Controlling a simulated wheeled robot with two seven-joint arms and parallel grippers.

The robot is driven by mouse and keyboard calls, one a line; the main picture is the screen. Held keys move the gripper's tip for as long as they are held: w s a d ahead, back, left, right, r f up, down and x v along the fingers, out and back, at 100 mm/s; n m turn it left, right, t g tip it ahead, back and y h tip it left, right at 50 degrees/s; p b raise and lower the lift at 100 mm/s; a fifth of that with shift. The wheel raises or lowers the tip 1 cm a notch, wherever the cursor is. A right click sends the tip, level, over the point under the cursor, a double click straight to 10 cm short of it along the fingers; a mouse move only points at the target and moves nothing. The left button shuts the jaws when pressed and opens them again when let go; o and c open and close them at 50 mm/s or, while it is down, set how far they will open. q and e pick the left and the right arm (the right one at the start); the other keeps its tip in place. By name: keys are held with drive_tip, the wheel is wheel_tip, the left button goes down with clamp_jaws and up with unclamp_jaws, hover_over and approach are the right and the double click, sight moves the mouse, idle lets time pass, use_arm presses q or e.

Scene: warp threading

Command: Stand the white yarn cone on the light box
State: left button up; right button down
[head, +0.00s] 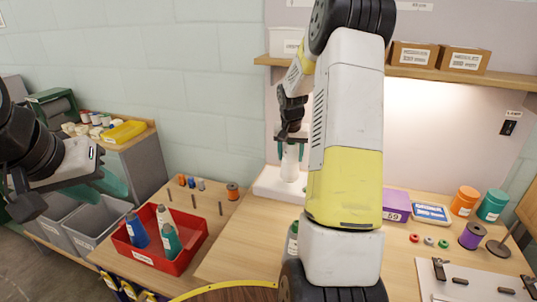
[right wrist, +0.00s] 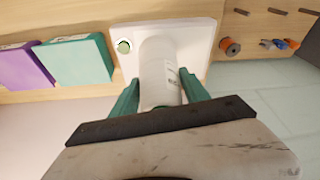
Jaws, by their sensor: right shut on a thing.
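The white yarn cone (head: 290,165) is between the teal fingers of my right gripper (head: 291,146), which is shut on it. The cone looks upright in the head view, with its lower end over the white light box (head: 266,185). In the right wrist view the cone (right wrist: 160,75) is between the fingers (right wrist: 160,95), in front of the light box (right wrist: 203,32) with its round green button (right wrist: 124,46). I cannot tell whether cone and box touch. My left gripper (head: 75,190) is at the far left, away from them; its jaw gap is unclear.
Small spools (head: 232,191) and pegs are near the light box. A shelf (head: 430,76) runs above.

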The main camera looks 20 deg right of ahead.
drive_tip(key=w+f, duration=0.4)
drive_tip(key=w, duration=0.1)
drive_tip(key=shift+w+a, duration=0.3)
drive_tip(key=shift+f, duration=0.15)
drive_tip(key=c, duration=0.6)
unclamp_jaws()
drive_tip(key=shift+o, duration=0.2)
